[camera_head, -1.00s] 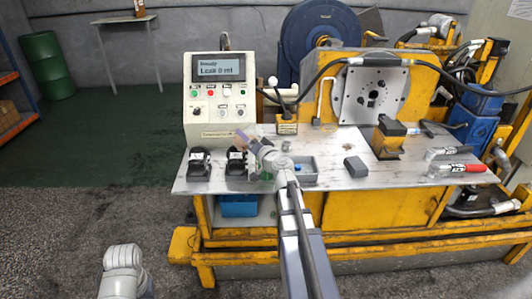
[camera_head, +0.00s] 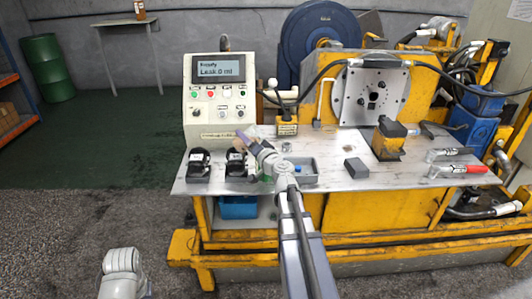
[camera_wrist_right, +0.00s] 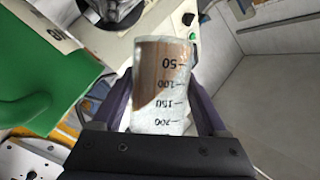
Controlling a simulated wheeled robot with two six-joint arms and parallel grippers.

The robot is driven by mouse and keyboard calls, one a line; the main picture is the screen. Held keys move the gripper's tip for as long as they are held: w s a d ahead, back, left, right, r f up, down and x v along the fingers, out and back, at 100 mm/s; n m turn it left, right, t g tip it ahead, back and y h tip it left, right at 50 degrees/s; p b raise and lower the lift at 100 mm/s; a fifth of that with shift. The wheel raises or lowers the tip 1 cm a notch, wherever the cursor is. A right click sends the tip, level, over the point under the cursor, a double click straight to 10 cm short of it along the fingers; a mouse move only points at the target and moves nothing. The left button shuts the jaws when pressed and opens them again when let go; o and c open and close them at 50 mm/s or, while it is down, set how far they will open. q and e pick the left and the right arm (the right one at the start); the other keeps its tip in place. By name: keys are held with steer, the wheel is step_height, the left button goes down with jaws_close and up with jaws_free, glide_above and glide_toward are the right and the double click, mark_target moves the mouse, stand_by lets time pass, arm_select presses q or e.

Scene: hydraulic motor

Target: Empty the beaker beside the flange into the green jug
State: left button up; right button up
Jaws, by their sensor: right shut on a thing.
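My right gripper (camera_wrist_right: 160,110) is shut on a clear beaker (camera_wrist_right: 172,58) marked from 50 to 200. Brown liquid lies in it with a slanted surface, so the beaker looks tilted. The green jug (camera_wrist_right: 40,70) is at the left of the right wrist view, beside the beaker and apart from it in the picture. In the head view my right gripper (camera_head: 248,142) is over the bench's front left part, and my arm hides most of the jug. A metal flange plate (camera_head: 355,108) stands at the back of the bench. My left gripper is out of view; only my left arm link shows.
A control box (camera_head: 219,82) reading "Leak 0 ml" stands behind the gripper. Two black devices (camera_head: 198,167) sit at the bench's left. A grey tray (camera_head: 306,176), a dark block (camera_head: 356,168) and red-handled tools (camera_head: 470,169) lie to the right.

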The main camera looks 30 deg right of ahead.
steer(key=shift+f+m+t+b, duration=0.2)
steer(key=shift+m+t+b, duration=0.2)
steer(key=shift+m+b, duration=0.5)
stand_by(0.6)
steer(key=shift+b, duration=0.35)
stand_by(0.6)
steer(key=shift+m+t+b, duration=0.35)
steer(key=shift+m+t, duration=0.05)
steer(key=shift+m, duration=0.1)
steer(key=shift+d+m+b, duration=0.1)
steer(key=shift+m+b, duration=0.3)
steer(key=shift+m, duration=0.1)
steer(key=shift+s+d+r+m+t+h+b, duration=0.15)
steer(key=shift+m+t+h+b, duration=0.45)
steer(key=shift+m, duration=0.3)
stand_by(0.8)
steer(key=shift+s+d+m+h+b, duration=0.15)
steer(key=shift+m+h+b, duration=0.25)
steer(key=shift+m+b, duration=0.55)
stand_by(0.7)
